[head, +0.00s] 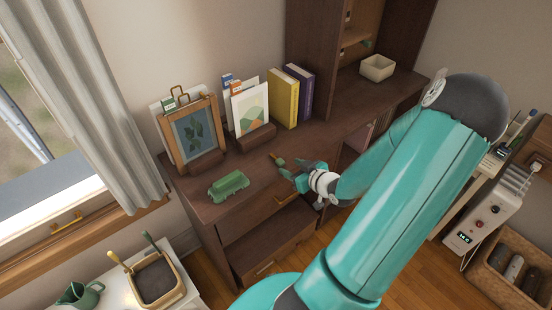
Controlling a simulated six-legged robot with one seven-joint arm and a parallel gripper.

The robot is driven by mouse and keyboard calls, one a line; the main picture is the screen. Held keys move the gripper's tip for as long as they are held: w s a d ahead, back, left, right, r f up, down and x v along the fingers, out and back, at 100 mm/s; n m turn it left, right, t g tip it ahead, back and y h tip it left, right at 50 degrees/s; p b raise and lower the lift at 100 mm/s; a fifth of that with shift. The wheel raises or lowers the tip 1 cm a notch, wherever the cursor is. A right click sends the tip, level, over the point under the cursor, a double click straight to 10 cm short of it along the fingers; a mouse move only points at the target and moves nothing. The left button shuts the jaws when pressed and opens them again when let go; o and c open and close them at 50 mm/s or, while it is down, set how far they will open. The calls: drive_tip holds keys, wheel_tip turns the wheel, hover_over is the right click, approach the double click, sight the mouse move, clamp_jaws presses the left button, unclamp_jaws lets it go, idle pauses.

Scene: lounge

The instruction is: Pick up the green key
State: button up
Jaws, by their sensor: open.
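A small green piece with an orange-brown end (280,162) lies on the dark wooden cabinet top, just beyond my gripper's tips. It may be the green key, but it is too small to tell its shape clearly. My gripper (287,171) is open, low over the front part of the cabinet top, with its fingers pointing left toward this piece. I see nothing between the fingers. Whether a finger touches the piece cannot be told. Another small green thing (367,44) shows at the edge of the tall shelf; its shape is also unclear.
A green carton-like box (228,186) sits left of my gripper on the cabinet top (224,210). Behind stand a framed leaf picture (196,135), cards, a yellow book (284,98) and a purple book. A cream bowl (377,68) stands at the right. An open drawer (270,250) is below.

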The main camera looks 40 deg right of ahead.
sight(279, 160)
drive_tip(key=x, duration=0.6)
drive_tip(key=shift+d+r, duration=0.1)
drive_tip(key=shift+r, duration=0.05)
drive_tip(key=shift+c, duration=0.2)
drive_tip(key=c, duration=1)
